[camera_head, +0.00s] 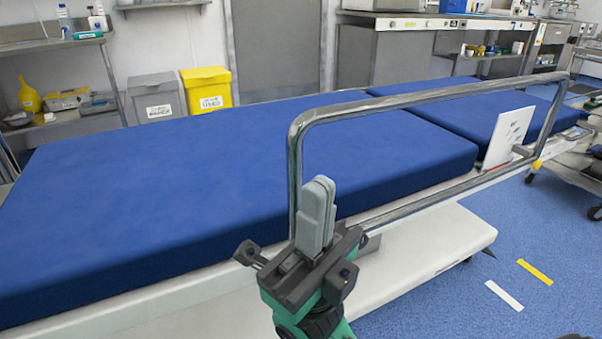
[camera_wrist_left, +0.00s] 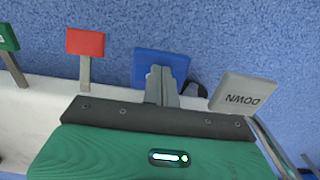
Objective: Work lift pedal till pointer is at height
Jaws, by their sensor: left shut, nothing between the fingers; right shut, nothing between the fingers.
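The operating table carries a blue mattress (camera_head: 240,160) in the head view. My right gripper (camera_head: 320,190) is shut and empty in front of its side rail. A white card with small marks (camera_head: 508,138) stands by the rail at the right. A small yellow piece (camera_head: 537,164) sits beside it; I cannot tell whether it is the pointer. In the left wrist view, my left gripper (camera_wrist_left: 162,82) is shut, with its tips in front of a blue pedal (camera_wrist_left: 146,62); contact is unclear. The blue pedal's label is hidden. A grey pedal reads DOWN (camera_wrist_left: 243,93), upside down.
A red pedal (camera_wrist_left: 85,42) and a green pedal (camera_wrist_left: 7,38) stand left of the blue one. The metal side rail (camera_head: 440,97) rises near my right gripper. Blue floor (camera_head: 440,300) is open at the lower right, with yellow and white strips on it.

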